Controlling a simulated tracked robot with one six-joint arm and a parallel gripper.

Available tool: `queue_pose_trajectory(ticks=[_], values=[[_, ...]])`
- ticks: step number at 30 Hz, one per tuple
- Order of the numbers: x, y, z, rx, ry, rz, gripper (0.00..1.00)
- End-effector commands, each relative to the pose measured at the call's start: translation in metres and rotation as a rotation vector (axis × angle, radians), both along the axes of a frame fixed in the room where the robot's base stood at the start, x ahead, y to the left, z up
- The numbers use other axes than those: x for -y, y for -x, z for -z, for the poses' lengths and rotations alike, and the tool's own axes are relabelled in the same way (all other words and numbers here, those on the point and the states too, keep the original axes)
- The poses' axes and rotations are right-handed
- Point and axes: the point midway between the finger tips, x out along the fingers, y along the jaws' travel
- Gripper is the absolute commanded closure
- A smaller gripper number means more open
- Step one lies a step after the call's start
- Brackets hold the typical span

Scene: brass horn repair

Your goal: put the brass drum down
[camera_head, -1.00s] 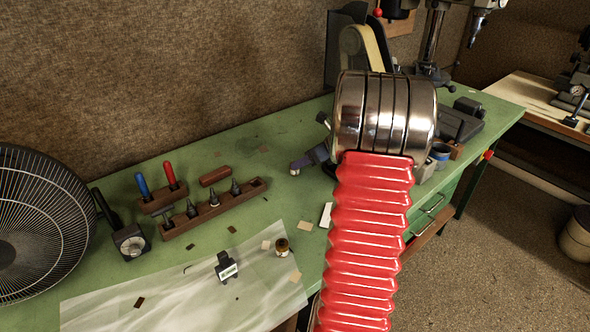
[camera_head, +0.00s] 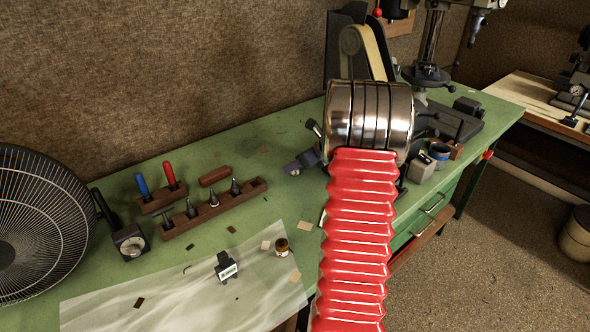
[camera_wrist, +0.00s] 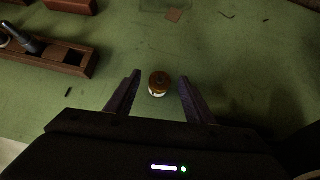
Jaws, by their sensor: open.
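The small brass drum (camera_wrist: 159,84), with a brown top and a bright side, stands on the green bench (camera_wrist: 235,70) in the wrist view. My gripper (camera_wrist: 160,77) is open, with one dark purple finger on each side of the drum. A gap shows between the drum and each finger. In the head view my gripper (camera_head: 303,164) is small and low at the bench behind my red arm, and the drum is hard to make out there.
A wooden tool block (camera_head: 213,208) lies left of my gripper. A fan (camera_head: 40,225) is far left. A belt sander (camera_head: 365,45) stands behind my arm.

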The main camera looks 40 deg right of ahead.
Motion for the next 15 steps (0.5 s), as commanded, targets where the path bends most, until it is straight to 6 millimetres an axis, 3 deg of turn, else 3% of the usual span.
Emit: queue_pose_trajectory(ticks=[9,15], values=[[-0.0002,0.0001,0.0,0.0,0.0,0.0,0.52],[-0.0003,0.0001,-0.0001,0.0,0.0,0.0,0.67]])
